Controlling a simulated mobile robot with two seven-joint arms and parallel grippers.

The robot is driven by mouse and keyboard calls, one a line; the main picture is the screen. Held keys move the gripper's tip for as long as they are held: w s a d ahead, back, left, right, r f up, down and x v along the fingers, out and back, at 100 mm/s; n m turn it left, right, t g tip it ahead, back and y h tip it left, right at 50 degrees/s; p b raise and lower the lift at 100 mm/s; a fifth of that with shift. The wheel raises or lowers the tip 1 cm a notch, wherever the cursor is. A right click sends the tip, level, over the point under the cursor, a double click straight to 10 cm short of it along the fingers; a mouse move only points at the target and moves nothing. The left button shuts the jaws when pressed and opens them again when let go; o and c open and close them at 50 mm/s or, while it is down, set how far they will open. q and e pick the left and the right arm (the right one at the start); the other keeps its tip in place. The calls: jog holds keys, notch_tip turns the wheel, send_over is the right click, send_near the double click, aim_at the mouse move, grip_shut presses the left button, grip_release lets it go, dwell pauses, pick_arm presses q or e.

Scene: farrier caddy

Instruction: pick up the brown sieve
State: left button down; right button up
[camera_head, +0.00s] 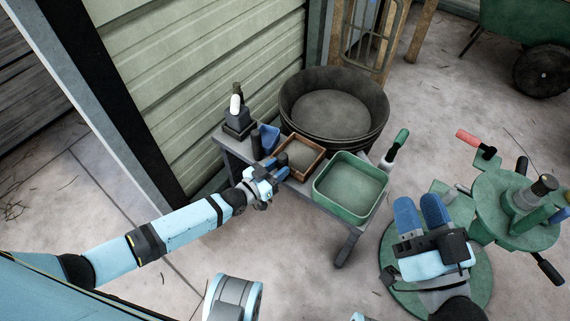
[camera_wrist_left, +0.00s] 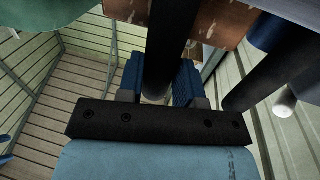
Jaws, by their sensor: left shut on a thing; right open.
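The brown sieve (camera_head: 300,156), a square wooden frame with a grey mesh bottom, is at the grey table (camera_head: 235,149), between a blue item and a green tray. My left gripper (camera_head: 280,171) is at its near left edge. In the left wrist view, my left gripper (camera_wrist_left: 158,80) has its blue fingers shut on a black round handle (camera_wrist_left: 170,35). The handle leads up to the sieve's worn brown frame (camera_wrist_left: 218,18). Whether the sieve touches the table cannot be told. My right gripper (camera_head: 421,212) is open and empty, right of the table.
A blue item (camera_head: 269,138) with a black handle (camera_head: 256,146) sits close left of the sieve. A green tray (camera_head: 322,190) is close on its right. A large dark tub (camera_head: 333,101) stands behind. A dark bottle stand is at the far left corner. A green round stand is at right.

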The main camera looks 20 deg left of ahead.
pick_arm(q)
jog(key=shift+r+p, duration=0.3)
jog(key=shift+r, duration=0.45)
notch_tip(320, 180, up, 19)
jog(key=p, duration=0.6)
jog(key=shift+f, duration=0.2)
pick_arm(e)
jog(key=s+d+f+g+h, duration=0.1)
jog(key=d+f+g+h, duration=0.1)
jog(key=f, duration=0.4)
jog(key=s+d+f+g+h, duration=0.1)
jog(key=d+f+g+h, duration=0.1)
jog(key=f, duration=0.4)
jog(key=shift+d+g+h, duration=0.4)
jog(key=shift+d+g, duration=0.15)
jog(key=shift+g, duration=0.55)
jog(key=shift+f, duration=0.1)
pick_arm(q)
jog(key=c, duration=1.3)
grip_release()
grip_shut()
